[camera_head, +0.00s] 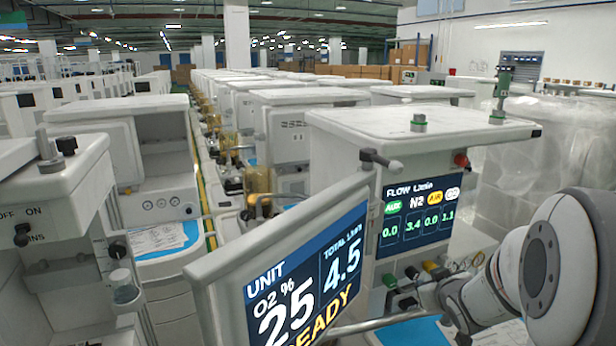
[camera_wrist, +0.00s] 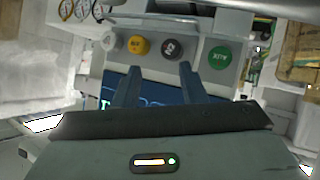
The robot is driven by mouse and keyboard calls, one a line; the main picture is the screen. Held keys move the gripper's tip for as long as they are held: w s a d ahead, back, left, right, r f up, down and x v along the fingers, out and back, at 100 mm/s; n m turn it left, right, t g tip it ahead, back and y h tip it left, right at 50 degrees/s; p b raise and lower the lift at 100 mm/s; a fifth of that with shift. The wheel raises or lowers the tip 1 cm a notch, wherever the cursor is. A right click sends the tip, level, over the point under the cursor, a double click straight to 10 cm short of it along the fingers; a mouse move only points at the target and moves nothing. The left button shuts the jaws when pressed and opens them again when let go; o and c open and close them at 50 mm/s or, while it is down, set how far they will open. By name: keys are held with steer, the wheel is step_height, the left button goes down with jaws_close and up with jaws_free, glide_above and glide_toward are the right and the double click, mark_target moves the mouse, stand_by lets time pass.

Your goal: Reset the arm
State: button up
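My gripper (camera_wrist: 158,80) shows in the wrist view with its two dark fingers apart and nothing between them. Beyond the fingertips are a yellow knob (camera_wrist: 138,45), a dark grey knob (camera_wrist: 172,48) and a green knob marked AUX (camera_wrist: 219,57) on a light panel. I cannot tell the exact distance to them, but no finger is closed on a knob. In the head view my arm reaches in from the right edge, low in front of the anaesthesia cart (camera_head: 345,200). The fingers are hard to make out there.
A large monitor (camera_head: 300,290) reading 25 and READY stands close at lower centre. The cart's flow display (camera_head: 418,215) is behind it. Another cart (camera_head: 60,220) with an ON/OFF switch is at left. Plastic-wrapped goods (camera_head: 540,150) stand at right. An aisle runs between the cart rows.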

steer(key=s+a+m+g, duration=0.1)
steer(key=s+a+g, duration=0.2)
steer(key=s, duration=0.5)
steer(key=s+a+r+m+g, duration=0.1)
steer(key=s+a+g, duration=0.2)
steer(key=s+a, duration=0.3)
steer(key=s+a+r+g+y, duration=0.1)
steer(key=s+a+g, duration=0.2)
steer(key=s, duration=0.8)
steer(key=shift+s+a+r+m, duration=0.15)
steer(key=shift+s+a+m, duration=0.25)
steer(key=shift+a, duration=0.5)
